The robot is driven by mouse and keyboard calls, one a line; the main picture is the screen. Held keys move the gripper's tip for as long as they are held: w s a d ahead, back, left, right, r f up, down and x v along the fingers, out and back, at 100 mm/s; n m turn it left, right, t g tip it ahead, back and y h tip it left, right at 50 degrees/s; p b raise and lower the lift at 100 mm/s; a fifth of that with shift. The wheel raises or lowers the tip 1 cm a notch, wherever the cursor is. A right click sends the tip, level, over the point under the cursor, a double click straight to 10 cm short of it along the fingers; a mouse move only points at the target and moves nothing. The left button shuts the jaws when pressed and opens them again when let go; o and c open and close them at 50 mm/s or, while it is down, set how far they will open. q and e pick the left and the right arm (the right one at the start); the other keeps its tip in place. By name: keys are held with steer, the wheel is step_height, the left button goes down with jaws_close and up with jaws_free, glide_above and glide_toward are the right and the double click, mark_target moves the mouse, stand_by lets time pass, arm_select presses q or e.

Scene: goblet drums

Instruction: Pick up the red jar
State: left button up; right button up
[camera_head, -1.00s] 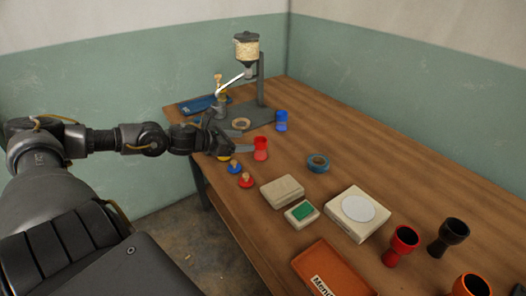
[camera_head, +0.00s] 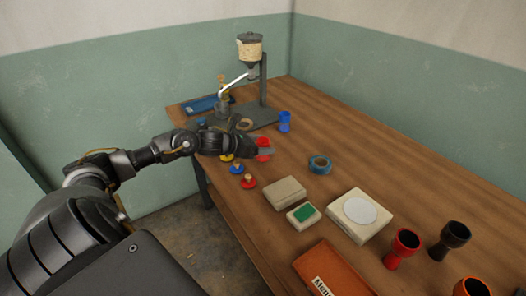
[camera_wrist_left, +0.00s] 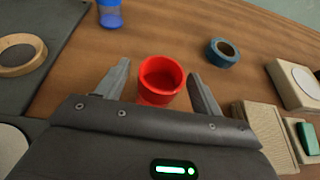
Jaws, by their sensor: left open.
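The red jar (camera_head: 264,146) stands upright on the table, below the blue jar (camera_head: 284,121) in the head view. In the left wrist view the red jar (camera_wrist_left: 160,80) shows its open round mouth and sits between my two fingers. My left gripper (camera_head: 262,152) is open, with one finger on each side of the jar; gaps show at both sides. The jar's lower part is hidden behind the gripper body. My right gripper is out of view.
A blue tape roll (camera_head: 319,163) lies to the right of the jar. A grey stand (camera_head: 263,95) with a hopper is behind. Small knobbed discs (camera_head: 249,182), a beige box (camera_head: 285,192) and a white scale (camera_head: 361,214) lie nearer.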

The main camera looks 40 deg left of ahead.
arm_select(q)
steer(key=shift+x, duration=1.2)
steer(key=shift+w+f, duration=0.1)
steer(key=shift+w, duration=0.05)
steer(key=c, duration=1.1)
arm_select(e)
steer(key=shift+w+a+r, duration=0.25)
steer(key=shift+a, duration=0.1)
